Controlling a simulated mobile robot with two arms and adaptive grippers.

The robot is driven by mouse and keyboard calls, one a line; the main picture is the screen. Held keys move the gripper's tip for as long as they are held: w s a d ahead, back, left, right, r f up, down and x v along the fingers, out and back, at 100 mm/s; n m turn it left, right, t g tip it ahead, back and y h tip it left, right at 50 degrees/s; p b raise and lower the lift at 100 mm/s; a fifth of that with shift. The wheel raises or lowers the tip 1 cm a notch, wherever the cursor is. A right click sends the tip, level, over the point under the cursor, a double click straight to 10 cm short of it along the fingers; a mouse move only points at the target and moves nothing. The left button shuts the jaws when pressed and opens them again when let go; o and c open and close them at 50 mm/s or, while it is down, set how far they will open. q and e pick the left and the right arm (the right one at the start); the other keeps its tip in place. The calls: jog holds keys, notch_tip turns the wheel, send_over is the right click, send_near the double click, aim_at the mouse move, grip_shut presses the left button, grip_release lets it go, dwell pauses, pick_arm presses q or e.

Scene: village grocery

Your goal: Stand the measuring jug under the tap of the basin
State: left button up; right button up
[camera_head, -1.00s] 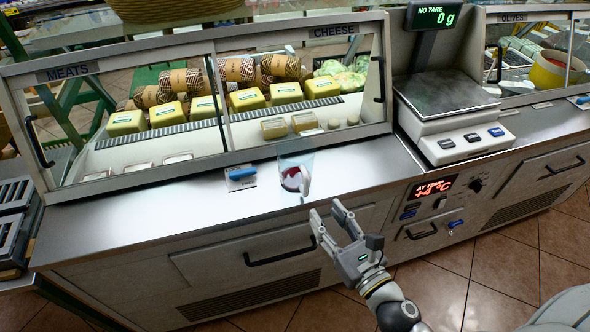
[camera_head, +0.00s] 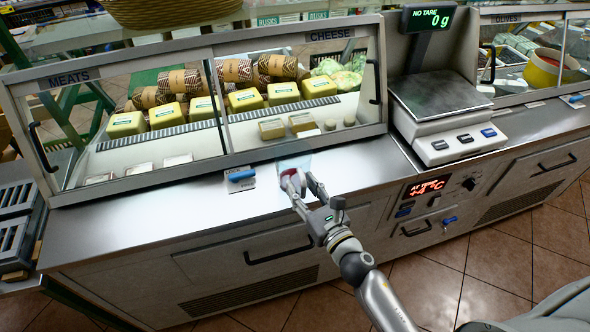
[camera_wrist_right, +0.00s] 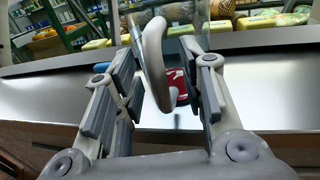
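The measuring jug (camera_head: 294,160) is clear, with red in its lower part and a pale handle. It stands on the steel counter near the front edge, below the cheese end of the display case. My right gripper (camera_head: 303,182) is at the jug's handle side. In the right wrist view, the jug's handle (camera_wrist_right: 153,60) rises between the two spread fingers of the gripper (camera_wrist_right: 166,72); the fingers look apart from it. The gripper partly hides the jug in the head view. No basin or tap shows. My left gripper is out of view.
The glass display case (camera_head: 215,110) rises just behind the jug. A blue-handled item (camera_head: 241,176) lies just left of it. A scale (camera_head: 440,105) stands to the right. The steel counter top (camera_head: 130,225) is clear on the left.

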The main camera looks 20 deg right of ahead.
grip_shut()
jog(key=shift+r, duration=0.1)
dwell(0.4)
